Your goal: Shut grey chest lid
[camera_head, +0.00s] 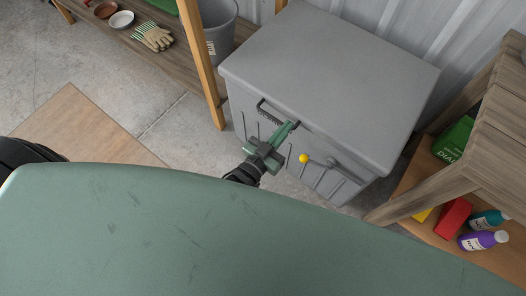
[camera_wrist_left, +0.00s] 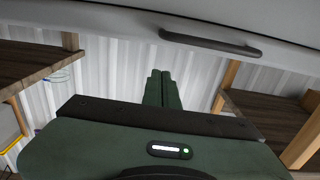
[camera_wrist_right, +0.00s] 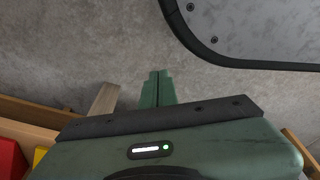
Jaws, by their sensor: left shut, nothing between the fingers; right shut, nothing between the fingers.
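The grey chest (camera_head: 305,180) stands against the corrugated wall in the head view. Its lid (camera_head: 330,75) lies over the top; I cannot tell whether a small gap remains under it. A dark bar handle (camera_head: 275,110) is on the front, just below the lid edge; a dark handle on a grey surface also shows in the left wrist view (camera_wrist_left: 210,43). My left gripper (camera_head: 293,125) is shut and empty, its tips close to the handle; contact is unclear. My right gripper (camera_wrist_right: 158,74) is shut and empty over concrete floor, outside the head view.
A yellow knob (camera_head: 303,158) sticks out at the chest front. A wooden shelf (camera_head: 500,130) with bottles and boxes stands close on the right. A wooden bench (camera_head: 165,55) with gloves and a grey bucket (camera_head: 218,30) are on the left.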

